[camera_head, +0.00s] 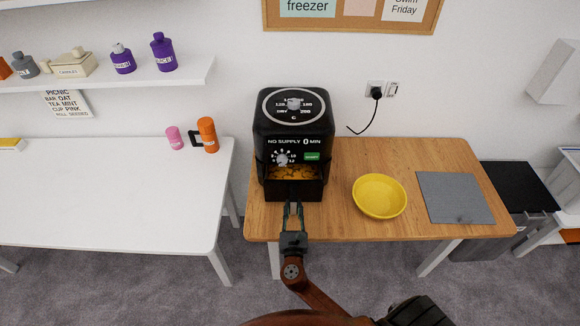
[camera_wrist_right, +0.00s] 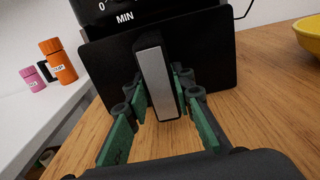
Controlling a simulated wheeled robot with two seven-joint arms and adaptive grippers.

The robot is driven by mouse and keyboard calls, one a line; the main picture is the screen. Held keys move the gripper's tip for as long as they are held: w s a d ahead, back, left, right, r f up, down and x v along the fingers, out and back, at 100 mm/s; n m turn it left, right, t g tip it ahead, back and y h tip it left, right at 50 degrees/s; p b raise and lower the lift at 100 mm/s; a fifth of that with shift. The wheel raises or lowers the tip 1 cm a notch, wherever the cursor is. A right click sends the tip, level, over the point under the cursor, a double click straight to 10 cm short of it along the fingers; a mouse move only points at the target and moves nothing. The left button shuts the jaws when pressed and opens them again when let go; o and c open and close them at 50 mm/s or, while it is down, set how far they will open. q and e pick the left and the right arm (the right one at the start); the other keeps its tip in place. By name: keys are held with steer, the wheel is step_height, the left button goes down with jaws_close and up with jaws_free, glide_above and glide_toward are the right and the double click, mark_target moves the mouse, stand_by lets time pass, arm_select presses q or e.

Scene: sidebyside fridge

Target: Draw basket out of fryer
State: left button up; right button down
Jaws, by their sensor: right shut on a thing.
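The black air fryer (camera_head: 294,130) stands at the left of the wooden table. Its basket (camera_head: 292,192) is partly out at the front, and yellow-brown food (camera_head: 293,172) shows inside it. My right gripper (camera_head: 293,212) is in front of the basket. In the right wrist view my right gripper (camera_wrist_right: 165,95) has its green fingers on both sides of the grey basket handle (camera_wrist_right: 155,78), shut on it. The black basket front (camera_wrist_right: 210,62) fills the space behind the handle. My left gripper is not in view.
A yellow bowl (camera_head: 380,197) and a grey mat (camera_head: 454,198) lie right of the fryer on the wooden table (camera_head: 335,222). A black plug (camera_head: 376,93) sits in the wall socket.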

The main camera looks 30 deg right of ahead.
steer(key=shift+f+p+v, duration=0.15)
steer(key=shift+p+v, duration=0.15)
steer(key=shift+v, duration=1.45)
steer(key=shift+f+p+v, duration=0.1)
steer(key=shift+p+v, duration=0.15)
steer(key=shift+v, duration=1.45)
steer(key=p+v, duration=0.1)
steer(key=v, duration=1.2)
stand_by(0.9)
steer(key=shift+s+r+p, duration=0.15)
steer(key=shift+p, duration=0.15)
steer(key=v, duration=0.3)
steer(key=shift+s+a+r+p, duration=0.1)
steer(key=shift+s+a+p, duration=0.05)
steer(key=shift+s+p, duration=0.2)
stand_by(0.3)
